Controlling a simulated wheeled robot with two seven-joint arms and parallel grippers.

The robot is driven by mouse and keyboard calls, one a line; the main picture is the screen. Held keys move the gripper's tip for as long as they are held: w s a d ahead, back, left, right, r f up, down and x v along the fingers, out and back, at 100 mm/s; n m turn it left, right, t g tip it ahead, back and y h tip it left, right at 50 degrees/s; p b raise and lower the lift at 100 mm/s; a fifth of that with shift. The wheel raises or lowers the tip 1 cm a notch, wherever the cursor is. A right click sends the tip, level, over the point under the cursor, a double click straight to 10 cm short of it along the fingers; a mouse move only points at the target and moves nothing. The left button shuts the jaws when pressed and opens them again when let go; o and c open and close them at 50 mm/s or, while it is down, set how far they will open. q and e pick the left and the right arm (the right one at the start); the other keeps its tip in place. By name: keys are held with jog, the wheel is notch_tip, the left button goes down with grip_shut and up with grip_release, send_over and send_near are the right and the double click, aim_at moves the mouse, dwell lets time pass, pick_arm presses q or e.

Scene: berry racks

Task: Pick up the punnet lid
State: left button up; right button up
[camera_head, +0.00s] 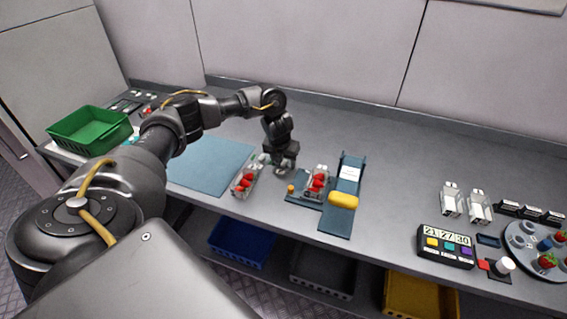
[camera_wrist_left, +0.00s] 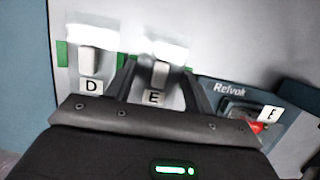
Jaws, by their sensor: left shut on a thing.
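My left gripper (camera_head: 279,164) reaches down to the worktop between two clear punnets holding red berries. One punnet (camera_head: 245,181) stands to its left and the other punnet (camera_head: 317,181) to its right. In the left wrist view my left gripper (camera_wrist_left: 160,80) has a finger on each side of a pale tab on the punnet lid (camera_wrist_left: 160,48) by label E, and is shut on it. The lid looks white and washed out. A similar pale piece (camera_wrist_left: 90,38) stands beside it by label D. My right gripper is not in view.
The right punnet rests on a blue fixture (camera_head: 300,194) next to a blue ramp with a yellow roller (camera_head: 343,200). A blue mat (camera_head: 212,165) and a green crate (camera_head: 90,131) lie left. A timer box (camera_head: 445,246) stands right. The worktop behind the gripper is clear.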

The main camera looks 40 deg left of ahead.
pick_arm(q)
jog(key=shift+w+r+b, duration=0.1)
jog(key=shift+r+b, duration=0.35)
jog(key=shift+r, duration=0.2)
jog(key=shift+r+b, duration=0.4)
jog(key=shift+r, duration=0.25)
jog(key=s+d+r+n+g, duration=0.2)
jog(key=s+d+r+n, duration=0.2)
jog(key=d+r+n, duration=0.3)
jog(key=s+d+r+n+g+p, duration=0.1)
jog(key=s+d+r+n+g, duration=0.1)
jog(key=s+d+r+n, duration=0.2)
jog(key=s+d+r+n+g, duration=0.1)
jog(key=s+d+r+n, duration=0.3)
jog(key=d+r+n, duration=0.6)
jog(key=d+n, duration=0.2)
jog(key=n, duration=0.5)
jog(key=shift+s+d+r+n+g+p, duration=0.25)
jog(key=shift+s+n+g+p, duration=0.05)
jog(key=shift+s+n+g, duration=0.1)
